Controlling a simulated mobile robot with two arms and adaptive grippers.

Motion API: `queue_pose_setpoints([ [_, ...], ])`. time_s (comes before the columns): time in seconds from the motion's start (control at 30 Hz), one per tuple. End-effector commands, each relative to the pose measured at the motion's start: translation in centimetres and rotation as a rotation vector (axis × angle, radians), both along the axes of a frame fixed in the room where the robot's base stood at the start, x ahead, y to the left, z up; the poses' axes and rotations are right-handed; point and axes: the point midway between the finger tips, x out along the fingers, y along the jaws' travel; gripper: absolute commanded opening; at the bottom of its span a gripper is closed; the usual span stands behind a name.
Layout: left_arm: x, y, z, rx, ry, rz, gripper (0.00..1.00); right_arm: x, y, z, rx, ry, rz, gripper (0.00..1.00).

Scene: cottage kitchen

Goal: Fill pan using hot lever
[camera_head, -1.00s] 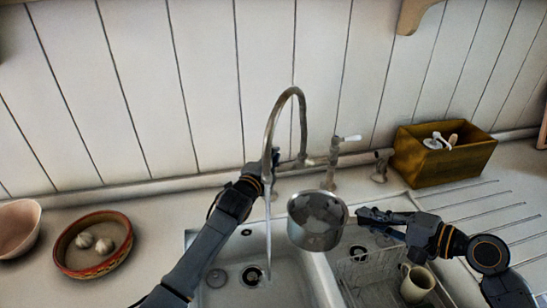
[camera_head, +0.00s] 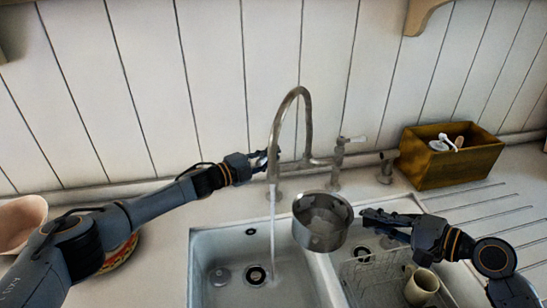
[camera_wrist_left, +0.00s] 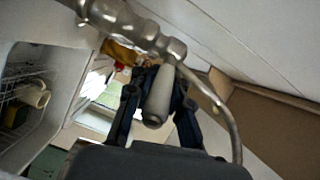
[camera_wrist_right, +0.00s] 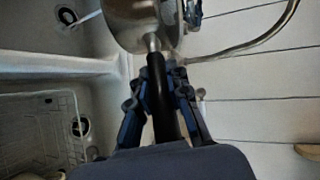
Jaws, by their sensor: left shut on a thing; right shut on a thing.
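The metal pan (camera_head: 312,232) hangs above the divider of the double sink, right of the water stream. My right gripper (camera_head: 366,216) is shut on its dark handle (camera_wrist_right: 160,90), clear in the right wrist view. Water (camera_head: 272,225) runs from the curved faucet (camera_head: 305,112) into the left basin, not into the pan. My left gripper (camera_head: 266,160) is shut on the faucet's left lever, mostly hidden in the head view; the pale lever (camera_wrist_left: 158,98) lies between its fingers in the left wrist view. The right lever (camera_head: 354,140) is free.
The right basin holds a wire rack (camera_head: 362,285) and a cream mug (camera_head: 421,284). A wooden box (camera_head: 430,170) with utensils stands at the back right. A pink bowl (camera_head: 20,222) stands at the far left, and my left arm covers most of a patterned dish.

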Motion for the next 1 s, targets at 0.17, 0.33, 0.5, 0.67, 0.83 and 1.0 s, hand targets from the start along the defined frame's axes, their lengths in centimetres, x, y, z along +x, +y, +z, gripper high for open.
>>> queue_pose_setpoints([
  [0.17,0.45,0.48,0.37,-0.002,-0.003,-0.061,0.0,0.06,0.02,0.32,0.005,-0.005,-0.001,0.0],
  [0.33,0.44,0.69,0.34,0.002,0.002,-0.103,0.0,0.06,0.02,0.32,0.005,-0.005,-0.001,0.0],
  [0.5,0.38,0.85,0.26,0.005,0.006,-0.122,0.0,0.06,0.02,0.33,0.005,-0.005,-0.001,0.0],
  [0.67,0.34,0.87,0.2,0.005,0.008,-0.125,0.0,0.06,0.02,0.33,0.005,-0.005,-0.001,0.0],
  [0.83,0.35,0.91,0.16,0.005,0.009,-0.123,0.0,0.06,0.02,0.32,0.005,-0.005,-0.001,0.0],
  [1.0,0.35,0.95,0.1,0.006,0.008,-0.122,0.4,0.06,0.02,0.32,0.005,-0.005,-0.001,0.0],
])
